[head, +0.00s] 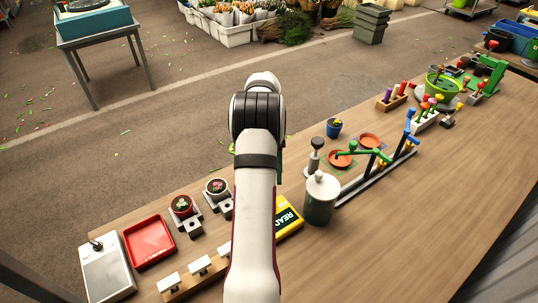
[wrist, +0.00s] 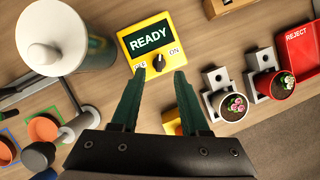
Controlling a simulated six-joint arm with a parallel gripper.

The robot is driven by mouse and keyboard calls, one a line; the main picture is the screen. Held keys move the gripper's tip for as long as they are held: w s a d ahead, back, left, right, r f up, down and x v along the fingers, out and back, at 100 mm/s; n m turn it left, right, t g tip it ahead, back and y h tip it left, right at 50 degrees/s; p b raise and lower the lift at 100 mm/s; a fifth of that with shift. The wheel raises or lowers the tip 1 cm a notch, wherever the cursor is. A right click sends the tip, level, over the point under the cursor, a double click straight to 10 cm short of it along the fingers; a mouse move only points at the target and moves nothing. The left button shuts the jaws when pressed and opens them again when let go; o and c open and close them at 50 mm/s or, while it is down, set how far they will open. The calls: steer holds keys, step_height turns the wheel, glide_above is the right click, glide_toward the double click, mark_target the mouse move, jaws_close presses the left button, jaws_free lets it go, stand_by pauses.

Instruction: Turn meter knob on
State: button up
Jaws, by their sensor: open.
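The meter is a yellow box with a dark display reading READY (wrist: 149,38), lying on the wooden table. Its small dark knob (wrist: 160,59) sits below the display, between an ON label at right and a label at left partly covered by a fingertip. I cannot tell the knob's exact angle. My gripper (wrist: 160,73) is open, its two dark green fingers pointing at the meter's lower edge, with nothing between the tips. The knob shows just beyond the gap.
A white-lidded canister (wrist: 50,40) stands left of the meter in the wrist view. Two potted plants on grey stands (wrist: 272,84) and a red REJECT tray (wrist: 304,50) lie to its right. In the head view, a wooden block with white switches (head: 180,290) is near the front.

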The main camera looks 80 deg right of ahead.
steer(key=v, duration=0.8)
steer(key=shift+w, duration=0.15)
steer(key=w+a+r+n+h, duration=0.15)
steer(key=w+a+r, duration=0.25)
steer(key=w+a, duration=0.45)
steer(key=w+a+r+n, duration=0.3)
steer(key=w+a+r, duration=0.1)
steer(key=w+a, duration=0.5)
steer(key=a+r+n, duration=0.1)
steer(key=a, duration=0.9)
steer(key=s+a+f+n, duration=0.1)
steer(key=s+a+f, duration=0.1)
steer(key=a, duration=0.5)
steer(key=s+a+f+n, duration=0.1)
steer(key=s+a+f, duration=0.1)
steer(key=s+a, duration=0.3)
steer(key=s+a+f+n+t, duration=0.1)
steer(key=s+a, duration=0.3)
steer(key=a, duration=0.4)
steer(key=shift+s+a+f+h, duration=0.15)
steer(key=shift+a+f+h, duration=0.25)
steer(key=shift+f+h, duration=0.05)
